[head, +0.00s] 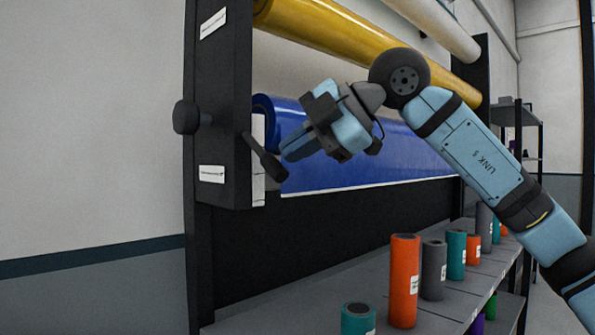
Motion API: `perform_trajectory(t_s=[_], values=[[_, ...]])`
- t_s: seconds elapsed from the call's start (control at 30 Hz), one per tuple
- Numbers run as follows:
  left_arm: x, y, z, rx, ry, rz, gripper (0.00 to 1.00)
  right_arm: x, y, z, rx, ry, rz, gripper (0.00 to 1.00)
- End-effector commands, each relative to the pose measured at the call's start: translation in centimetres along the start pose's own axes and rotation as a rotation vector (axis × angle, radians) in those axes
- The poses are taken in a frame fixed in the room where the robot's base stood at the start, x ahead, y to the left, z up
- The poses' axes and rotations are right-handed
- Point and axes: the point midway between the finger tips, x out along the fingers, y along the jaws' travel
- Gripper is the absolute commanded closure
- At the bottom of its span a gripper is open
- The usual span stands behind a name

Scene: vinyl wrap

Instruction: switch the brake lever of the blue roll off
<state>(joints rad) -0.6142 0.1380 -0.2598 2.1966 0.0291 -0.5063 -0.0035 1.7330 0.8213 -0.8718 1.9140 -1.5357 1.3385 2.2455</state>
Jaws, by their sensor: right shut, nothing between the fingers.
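The blue roll (405,155) is mounted low in a dark rack, below the yellow roll. A black brake lever (264,158) sticks out of the rack's upright at the left end of the blue roll, slanting down to the right. My right gripper (288,151) is in front of the blue roll's left end, just right of the lever. Its fingers point left and downward, are shut, and hold nothing. I cannot tell whether its fingertips touch the lever. My arm hides part of the blue roll. My left gripper is not in view.
A yellow roll (330,32) and a white roll (437,24) hang above. A black knob (186,117) sits on the rack's left upright (219,95). Several small upright rolls, including an orange one (404,280), stand on the grey shelf (290,312) below.

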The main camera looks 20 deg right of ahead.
Motion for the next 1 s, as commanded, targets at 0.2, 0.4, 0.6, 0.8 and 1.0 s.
perform_trajectory(t_s=[0.2, 0.4, 0.6, 0.8, 1.0], values=[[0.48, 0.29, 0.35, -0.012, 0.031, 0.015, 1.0, 0.85, -0.88, 0.36, -0.028, 0.003, 0.07, 1.0], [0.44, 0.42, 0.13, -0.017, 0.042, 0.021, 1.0, 0.96, -0.83, 0.4, -0.039, 0.003, 0.094, 1.0], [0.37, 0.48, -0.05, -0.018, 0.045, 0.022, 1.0, 0.95, -0.77, 0.39, -0.04, 0.003, 0.097, 1.0], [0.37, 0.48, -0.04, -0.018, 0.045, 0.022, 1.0, 0.98, -0.79, 0.4, -0.039, 0.003, 0.095, 1.0], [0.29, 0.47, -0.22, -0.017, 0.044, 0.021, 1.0, 0.57, -0.51, 0.77, -0.038, 0.004, 0.095, 1.0]])
